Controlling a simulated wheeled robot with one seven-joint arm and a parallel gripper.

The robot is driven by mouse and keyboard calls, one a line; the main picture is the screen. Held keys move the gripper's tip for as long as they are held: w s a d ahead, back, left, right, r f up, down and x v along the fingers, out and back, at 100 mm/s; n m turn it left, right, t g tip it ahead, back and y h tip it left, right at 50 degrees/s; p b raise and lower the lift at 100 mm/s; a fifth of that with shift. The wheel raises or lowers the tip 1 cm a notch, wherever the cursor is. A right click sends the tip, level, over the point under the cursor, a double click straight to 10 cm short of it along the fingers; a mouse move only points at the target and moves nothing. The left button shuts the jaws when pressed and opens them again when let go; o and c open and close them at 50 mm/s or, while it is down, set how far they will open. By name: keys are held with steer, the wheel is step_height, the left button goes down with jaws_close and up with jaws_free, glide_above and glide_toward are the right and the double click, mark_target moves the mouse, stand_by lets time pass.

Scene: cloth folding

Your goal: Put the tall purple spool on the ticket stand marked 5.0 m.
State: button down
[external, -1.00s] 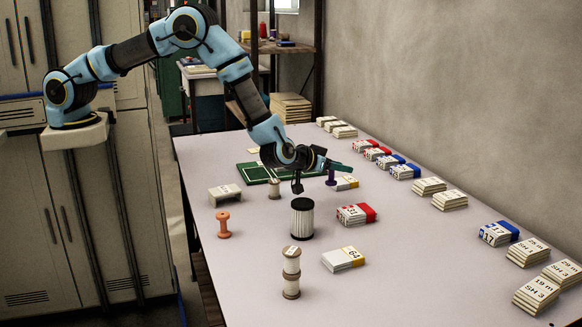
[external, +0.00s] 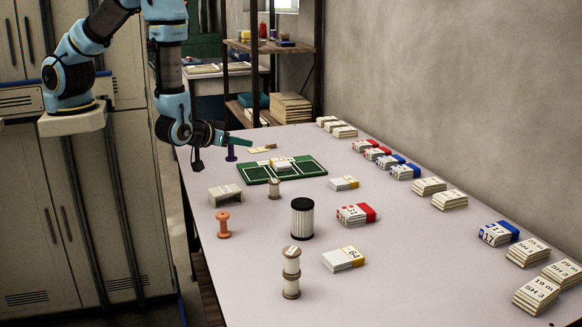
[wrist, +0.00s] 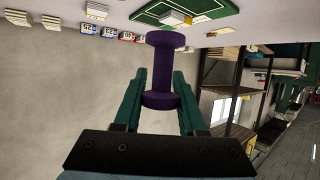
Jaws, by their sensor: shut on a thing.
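My gripper (external: 236,142) is shut on the tall purple spool (external: 231,154), above the far left part of the table. A small whitish stand (external: 225,195), shaped like a low bench, is on the left of the table in the external view. It has a dark marking on top that is too small to read, so I cannot tell whether it says 5.0 m.
A green board (external: 283,170) with white lines lies near the spool, a white block on it. More bundles line the wall side.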

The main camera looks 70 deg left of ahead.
mark_target(232, 186)
steer(key=shift+s+a+f+p, duration=0.25)
steer(key=shift+s+f+p, duration=0.15)
steer(key=shift+f, duration=1.1)
steer(key=shift+s+a+f+p, duration=0.2)
steer(key=shift+s+f+p, duration=0.15)
steer(key=shift+f, duration=1.1)
steer(key=shift+s+a+f+p, duration=0.25)
steer(key=shift+s+f+p, duration=0.15)
steer(key=shift+f, duration=1.1)
steer(key=shift+f, duration=0.1)
steer(key=shift+c, duration=2.4)
jaws_free()
